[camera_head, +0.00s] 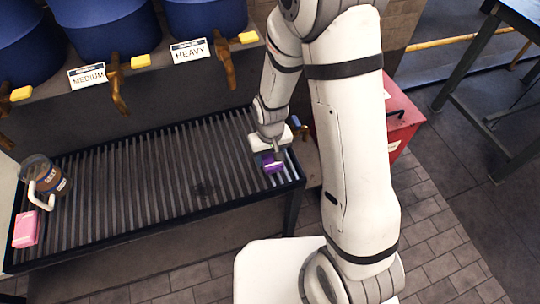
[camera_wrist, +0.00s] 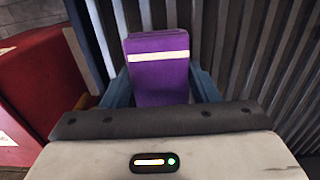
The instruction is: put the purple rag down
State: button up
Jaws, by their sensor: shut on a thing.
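The purple rag (camera_head: 272,165) is a small folded bundle with a pale stripe. In the wrist view the rag (camera_wrist: 158,72) sits between the two blue-grey fingers of my gripper (camera_wrist: 160,85), which is shut on it. In the head view my gripper (camera_head: 271,152) is over the right end of the slatted rack (camera_head: 130,175). I cannot tell whether the rag touches the slats.
A pink folded cloth (camera_head: 26,229) and a clear jug with brown contents (camera_head: 48,180) are at the rack's left end. Blue drums with taps stand behind, labelled MEDIUM (camera_head: 87,75) and HEAVY (camera_head: 190,51). A red box (camera_head: 400,115) stands right of the rack. The rack's middle is mostly clear.

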aim_at(270, 156)
jog(key=shift+s+f, duration=0.1)
jog(key=shift+f, duration=0.25)
jog(key=o, duration=0.9)
jog(key=shift+s, duration=0.1)
jog(key=shift+o, duration=0.7)
jog(key=shift+r+p, duration=0.4)
jog(key=shift+r, duration=0.25)
notch_tip(270, 156, up, 11)
jog(key=s+d+r+m+t, duration=0.2)
jog(key=s+d+r+m, duration=0.1)
jog(key=s+d+r, duration=0.8)
jog(key=shift+s+d+r+t, duration=0.3)
jog(key=shift+d+r, duration=0.2)
jog(key=shift+r, duration=1.1)
